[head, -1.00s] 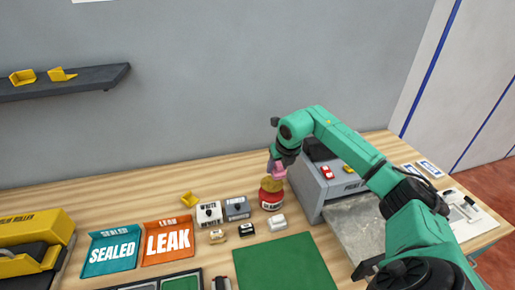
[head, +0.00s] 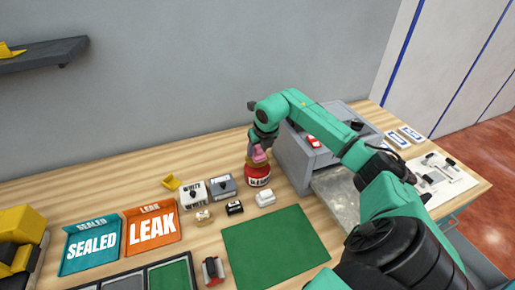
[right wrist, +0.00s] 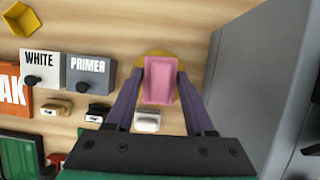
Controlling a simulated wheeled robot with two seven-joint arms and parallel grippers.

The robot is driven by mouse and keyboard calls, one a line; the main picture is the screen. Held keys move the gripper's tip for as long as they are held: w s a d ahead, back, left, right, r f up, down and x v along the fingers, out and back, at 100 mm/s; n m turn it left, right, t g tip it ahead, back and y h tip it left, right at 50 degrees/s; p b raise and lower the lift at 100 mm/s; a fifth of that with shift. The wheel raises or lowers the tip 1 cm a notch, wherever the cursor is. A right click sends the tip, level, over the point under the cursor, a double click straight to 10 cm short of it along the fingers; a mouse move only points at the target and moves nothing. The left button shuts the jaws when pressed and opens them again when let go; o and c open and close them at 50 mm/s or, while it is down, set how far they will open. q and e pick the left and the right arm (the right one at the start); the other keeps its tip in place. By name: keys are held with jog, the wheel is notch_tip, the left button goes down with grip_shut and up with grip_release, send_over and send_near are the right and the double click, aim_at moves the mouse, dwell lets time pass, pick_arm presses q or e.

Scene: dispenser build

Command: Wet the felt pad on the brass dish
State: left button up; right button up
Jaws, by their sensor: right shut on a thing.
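My right gripper (head: 260,146) points down at the red can (head: 258,178), whose pale lettering is partly unreadable. It is shut on a pink felt pad (head: 259,156), which also shows between the purple fingers in the right wrist view (right wrist: 160,80). The brass dish (right wrist: 184,62) tops the can and lies behind the pad in the wrist view, mostly covered by it. The pad is over the dish or against it; I cannot tell whether they touch. My left gripper is not in view.
The grey machine (head: 297,165) stands close right of the can. The WHITE box (head: 193,194) and PRIMER box (head: 222,187) stand to its left. A small white block (head: 265,198) is in front. The green mat (head: 275,246) is clear.

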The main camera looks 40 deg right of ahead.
aim_at(258, 146)
jog(key=shift+f+b, duration=0.85)
jog(key=shift+f, duration=0.2)
dwell(1.2)
jog(key=shift+r, duration=0.1)
dwell(0.4)
notch_tip(258, 146, up, 7)
jog(key=p, duration=0.5)
dwell(0.3)
jog(key=shift+s, duration=0.1)
dwell(0.4)
